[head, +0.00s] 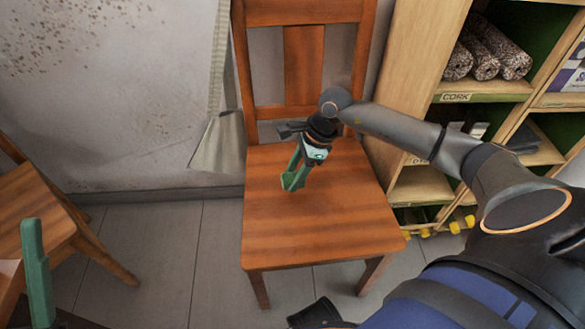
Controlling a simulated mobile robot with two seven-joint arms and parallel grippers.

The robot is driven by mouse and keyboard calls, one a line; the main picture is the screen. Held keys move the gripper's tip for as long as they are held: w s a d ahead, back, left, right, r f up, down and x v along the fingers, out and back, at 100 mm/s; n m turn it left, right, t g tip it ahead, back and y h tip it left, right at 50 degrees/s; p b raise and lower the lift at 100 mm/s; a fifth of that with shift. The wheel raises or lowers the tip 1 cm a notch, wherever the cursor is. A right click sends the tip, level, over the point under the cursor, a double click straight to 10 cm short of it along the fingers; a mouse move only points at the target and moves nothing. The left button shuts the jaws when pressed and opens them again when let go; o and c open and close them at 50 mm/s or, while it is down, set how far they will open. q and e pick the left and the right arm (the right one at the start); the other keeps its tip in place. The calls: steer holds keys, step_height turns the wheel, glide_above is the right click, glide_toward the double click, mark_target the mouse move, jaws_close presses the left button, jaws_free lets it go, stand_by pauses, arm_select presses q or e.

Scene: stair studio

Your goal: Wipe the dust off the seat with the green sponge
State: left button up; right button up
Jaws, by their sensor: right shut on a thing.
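The wooden chair's seat (315,225) is in the middle of the head view, an orange-brown board with darker streaks. I cannot clearly tell dust from wood grain on it. My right gripper (297,172) reaches in from the right over the rear left half of the seat, pointing down. It is shut on the green sponge (289,184), which shows as a small green patch at the fingertips, low at the seat surface. The green fingers and sponge are hard to tell apart, and contact is unclear. A green finger of my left gripper (36,270) stands at the lower left edge.
A wooden shelf (408,60) with rolls of cork (487,50) stands close to the chair's right. Another wooden chair (40,215) is at the left. Tiled floor (165,245) is free between the chairs.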

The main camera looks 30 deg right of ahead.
steer(key=shift+r+p, duration=0.45)
steer(key=shift+r, duration=0.6)
